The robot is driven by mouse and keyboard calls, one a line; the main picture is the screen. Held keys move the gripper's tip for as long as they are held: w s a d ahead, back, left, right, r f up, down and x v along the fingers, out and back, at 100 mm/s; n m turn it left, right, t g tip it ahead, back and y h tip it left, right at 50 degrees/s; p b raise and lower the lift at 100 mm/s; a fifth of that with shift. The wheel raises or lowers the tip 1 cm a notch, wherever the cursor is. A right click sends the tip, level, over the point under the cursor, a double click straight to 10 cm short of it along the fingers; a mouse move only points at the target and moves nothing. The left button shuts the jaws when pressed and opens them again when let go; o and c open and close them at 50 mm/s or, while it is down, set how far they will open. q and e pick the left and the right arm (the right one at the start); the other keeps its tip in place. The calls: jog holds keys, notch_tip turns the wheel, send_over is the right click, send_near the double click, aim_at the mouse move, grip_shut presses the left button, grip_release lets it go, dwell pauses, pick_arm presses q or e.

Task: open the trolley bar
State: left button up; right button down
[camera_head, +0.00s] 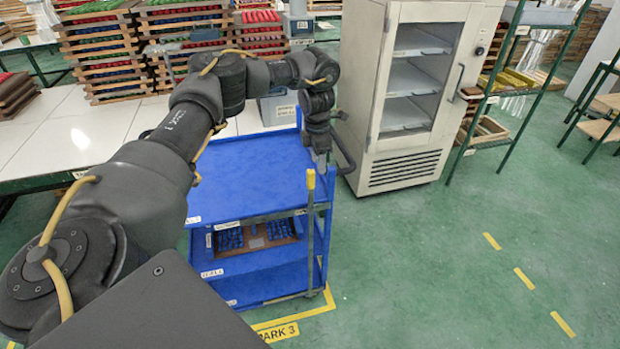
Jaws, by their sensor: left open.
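The blue trolley (250,179) stands on the green floor with its shelves facing me. The trolley bar (310,235) is a thin grey upright with a yellow top, standing at the trolley's front right corner in front of the shelves. My left gripper (320,163) points down just above and behind the yellow top, at the trolley's right edge. It is open and appears apart from the bar, with nothing seen between its fingers, though they are small and partly dark. My right gripper is out of view.
A lower shelf holds a brown tray (257,241) with blue pieces. A white cabinet (420,90) stands behind on the right. White tables (95,125) lie left. The floor at right is clear.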

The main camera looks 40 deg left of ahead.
aim_at(311, 179)
pick_arm(q)
jog(key=shift+s+a+r+m+y, duration=0.15)
jog(key=shift+s+a+r, duration=0.1)
jog(key=shift+a+r, duration=0.35)
jog(key=shift+s+a+r+m+y, duration=0.15)
jog(key=shift+s+a+r, duration=0.1)
jog(key=shift+a+r, duration=0.3)
jog(key=shift+d+f, duration=0.1)
jog(key=shift+f, duration=0.4)
notch_tip(311, 179, down, 9)
jog(key=shift+f+p, duration=0.1)
jog(key=shift+p, duration=0.65)
jog(key=shift+f, duration=0.35)
jog(key=shift+c, duration=0.2)
grip_shut()
